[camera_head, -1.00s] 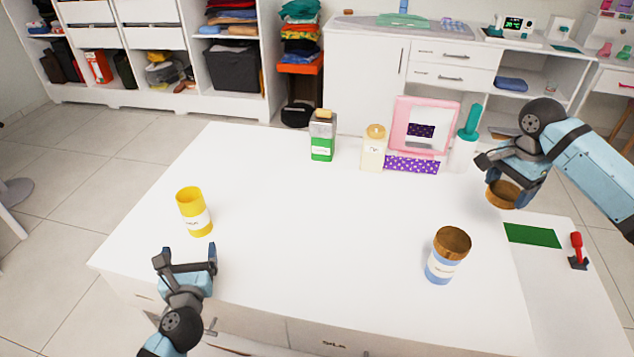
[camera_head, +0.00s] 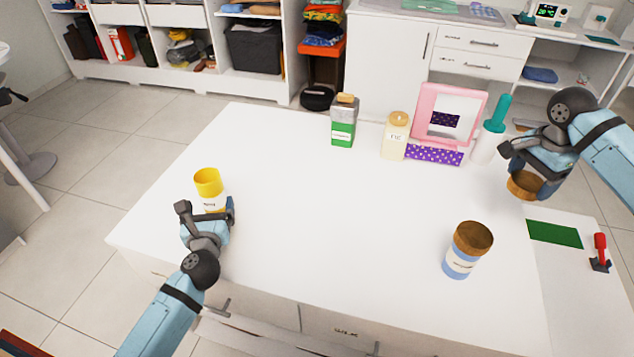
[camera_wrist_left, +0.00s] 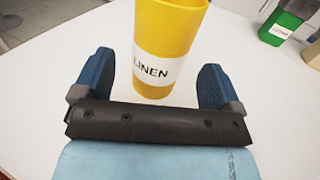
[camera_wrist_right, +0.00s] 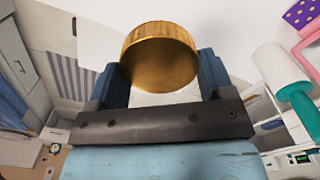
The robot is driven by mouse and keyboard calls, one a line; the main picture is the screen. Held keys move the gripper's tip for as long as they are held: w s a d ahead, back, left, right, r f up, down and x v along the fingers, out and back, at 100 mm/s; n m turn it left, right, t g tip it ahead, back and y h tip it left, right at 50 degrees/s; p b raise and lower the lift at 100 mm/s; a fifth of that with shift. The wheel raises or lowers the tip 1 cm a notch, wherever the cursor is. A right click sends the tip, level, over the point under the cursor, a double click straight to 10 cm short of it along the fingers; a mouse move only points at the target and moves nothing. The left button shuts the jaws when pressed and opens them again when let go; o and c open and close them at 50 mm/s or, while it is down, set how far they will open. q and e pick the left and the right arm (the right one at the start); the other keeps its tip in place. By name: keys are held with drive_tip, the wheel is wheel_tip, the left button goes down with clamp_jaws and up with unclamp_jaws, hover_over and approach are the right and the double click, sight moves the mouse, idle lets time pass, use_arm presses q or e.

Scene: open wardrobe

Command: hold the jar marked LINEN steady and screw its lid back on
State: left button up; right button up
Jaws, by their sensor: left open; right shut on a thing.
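The yellow jar (camera_head: 208,184) stands upright at the left of the white table, and its label reads LINEN in the left wrist view (camera_wrist_left: 165,45). It is open at the top. My left gripper (camera_head: 205,210) is open, with its fingers (camera_wrist_left: 155,80) on either side of the jar's lower part and gaps between fingers and jar. My right gripper (camera_head: 522,172) is shut on a round brown-gold lid (camera_head: 523,186), held in the air above the table's right side. The lid also shows between the fingers in the right wrist view (camera_wrist_right: 160,55).
A blue jar with a brown top (camera_head: 467,250) stands at the front right. The middle of the table (camera_head: 320,210) is clear.

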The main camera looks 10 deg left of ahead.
use_arm(q)
drive_tip(key=shift+w+a, duration=0.1)
drive_tip(key=shift+w, duration=0.25)
drive_tip(key=x, duration=0.5)
drive_tip(key=shift+w, duration=0.15)
use_arm(e)
drive_tip(key=shift+f, duration=0.3)
use_arm(q)
drive_tip(key=c, duration=1.1)
drive_tip(key=shift+o, duration=0.2)
drive_tip(key=shift+r, duration=0.15)
use_arm(e)
drive_tip(key=shift+r, duration=0.1)
